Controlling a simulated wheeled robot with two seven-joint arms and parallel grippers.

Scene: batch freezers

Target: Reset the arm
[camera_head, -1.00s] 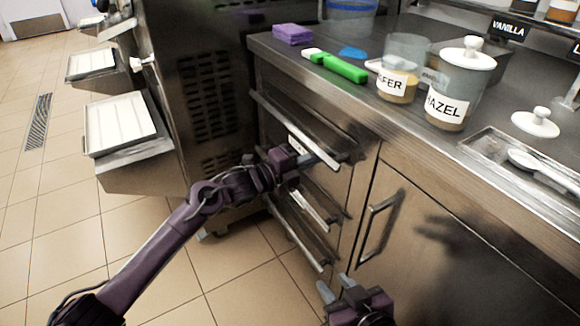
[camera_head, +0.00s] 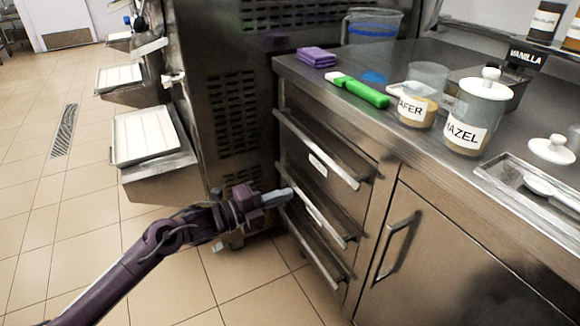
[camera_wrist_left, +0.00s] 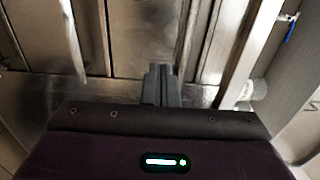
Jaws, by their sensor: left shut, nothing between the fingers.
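My left gripper (camera_head: 277,198) is shut and empty at the end of the purple arm that comes in from the lower left. In the head view its fingertips overlap the left end of the middle drawer's handle (camera_head: 318,214); whether they touch it I cannot tell. The left wrist view shows the shut fingers (camera_wrist_left: 161,82) pointing at steel fronts with long bars. The top drawer's handle (camera_head: 318,147) is above the gripper and the bottom one (camera_head: 312,248) is below. My right gripper is out of the head view.
The counter above holds purple sponges (camera_head: 316,57), a green-handled tool (camera_head: 366,94), a wafer jar (camera_head: 416,112) and a hazel jar (camera_head: 473,122). A cupboard door handle (camera_head: 398,245) sticks out to the right. The freezer's tray (camera_head: 146,136) juts out at left. Tiled floor is clear at lower left.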

